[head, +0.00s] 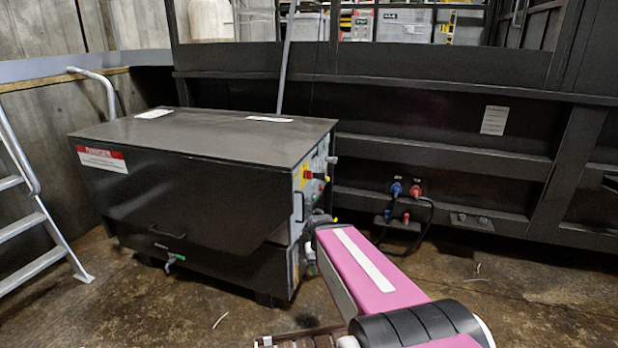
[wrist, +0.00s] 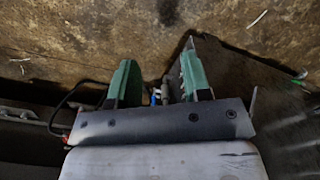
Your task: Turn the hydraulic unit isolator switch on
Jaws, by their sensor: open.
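The hydraulic unit (head: 190,185) is a large dark metal cabinet left of centre in the head view. Its narrow right side carries a control panel seen at a steep angle. A red knob on a yellow plate (head: 307,174), apparently the isolator switch, sits high on this panel; its setting cannot be read. My pink arm reaches toward this side. My gripper (wrist: 160,80) shows two green fingers spread apart in the wrist view, with nothing held. They point down toward the floor. In the head view the gripper is mostly hidden beyond my arm, and the switch is not recognisable in the wrist view.
Blue and red plugs (head: 405,189) with black cables sit on the dark wall structure (head: 450,160) right of the unit. A metal ladder (head: 38,210) stands at the left. The concrete floor (head: 180,310) in front is mostly clear.

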